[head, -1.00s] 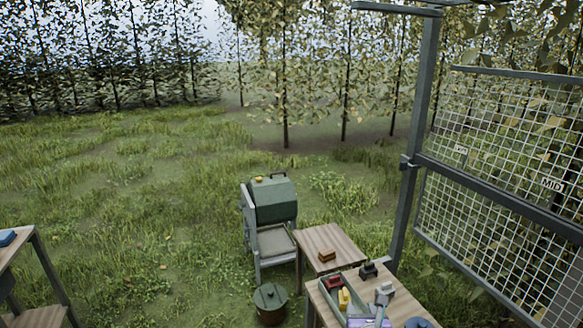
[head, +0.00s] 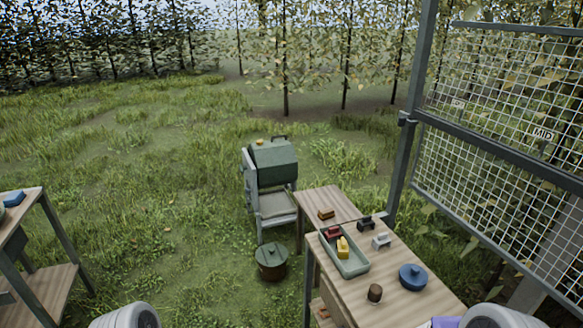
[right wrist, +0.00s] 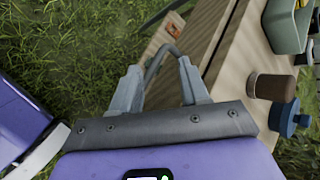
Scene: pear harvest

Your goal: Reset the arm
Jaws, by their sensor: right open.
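My right gripper (right wrist: 158,66) shows in the right wrist view with its two grey fingers apart. A thin dark curved bar shows between and behind the fingers; I cannot tell what it belongs to. The gripper hangs beside the wooden table (right wrist: 222,64), over its left part and the grass. In the head view only a rounded pale part of my right arm and a bit of purple show at the bottom right. A pale rounded part of my left arm shows at the bottom left; the left gripper is not seen.
The table (head: 400,298) holds a green tray (head: 352,268) with red and yellow items, a blue lidded pot (head: 413,277) and a brown jar (head: 375,293). A lidded bucket (head: 271,262) and green grill-like box (head: 273,165) stand behind. A mesh panel (head: 500,120) rises right.

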